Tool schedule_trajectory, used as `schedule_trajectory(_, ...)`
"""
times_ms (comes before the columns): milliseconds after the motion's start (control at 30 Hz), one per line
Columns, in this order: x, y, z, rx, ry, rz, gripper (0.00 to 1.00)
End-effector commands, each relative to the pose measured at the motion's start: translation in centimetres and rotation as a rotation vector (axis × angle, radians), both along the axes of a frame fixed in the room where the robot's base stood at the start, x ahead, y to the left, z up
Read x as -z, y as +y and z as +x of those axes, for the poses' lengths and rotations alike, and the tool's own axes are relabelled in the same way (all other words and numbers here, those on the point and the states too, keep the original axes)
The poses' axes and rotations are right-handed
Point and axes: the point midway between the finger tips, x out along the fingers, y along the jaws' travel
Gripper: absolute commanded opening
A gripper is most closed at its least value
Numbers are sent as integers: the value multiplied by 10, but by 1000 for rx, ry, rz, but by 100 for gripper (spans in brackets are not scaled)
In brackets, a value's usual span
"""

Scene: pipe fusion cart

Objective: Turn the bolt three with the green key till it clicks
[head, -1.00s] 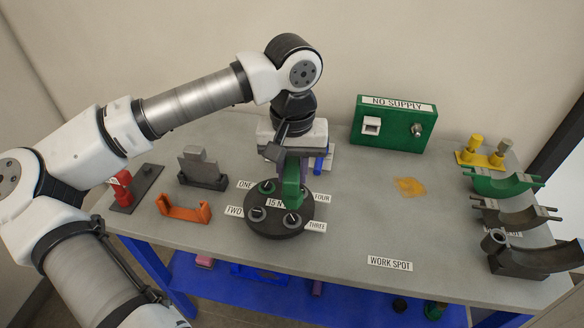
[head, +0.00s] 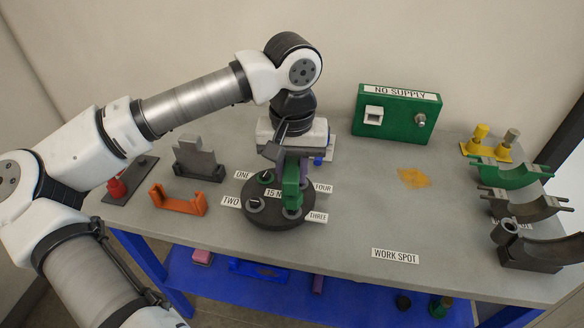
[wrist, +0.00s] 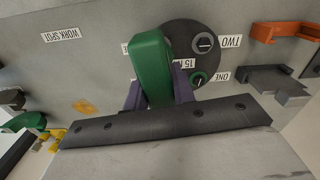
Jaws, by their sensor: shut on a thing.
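The green key (head: 291,188) stands upright over the dark round bolt plate (head: 262,217), its lower end at bolt three, by the label THREE (head: 317,217). My gripper (head: 283,160) is shut on the key. The wrist view also shows the green key (wrist: 153,66) between my purple fingers (wrist: 158,98). The key and my arm hide bolt three's head, so whether the key is fully seated cannot be told. Bolt two (head: 254,205) and bolt one (head: 265,178) show on the plate with their own labels; the middle label is partly covered.
An orange bracket (head: 178,200), a grey block (head: 198,157) and a red-knobbed piece (head: 117,187) lie left. A green NO SUPPLY box (head: 396,114) stands at the back. Curved clamp shells (head: 530,205) line the right edge. The table around the WORK SPOT label (head: 395,256) is clear.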

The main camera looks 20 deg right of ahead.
Motion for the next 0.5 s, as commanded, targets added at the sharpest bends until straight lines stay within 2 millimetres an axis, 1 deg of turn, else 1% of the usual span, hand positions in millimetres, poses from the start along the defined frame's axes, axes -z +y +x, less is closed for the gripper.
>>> schedule_trajectory(33, 5, 0, 0, 0, -1, 0, 0)
schedule_trajectory(100, 8, 0, 0, 0, -1, 0, 0)
schedule_trajectory(500, 26, 0, 0, 0, -1, 0, 0)
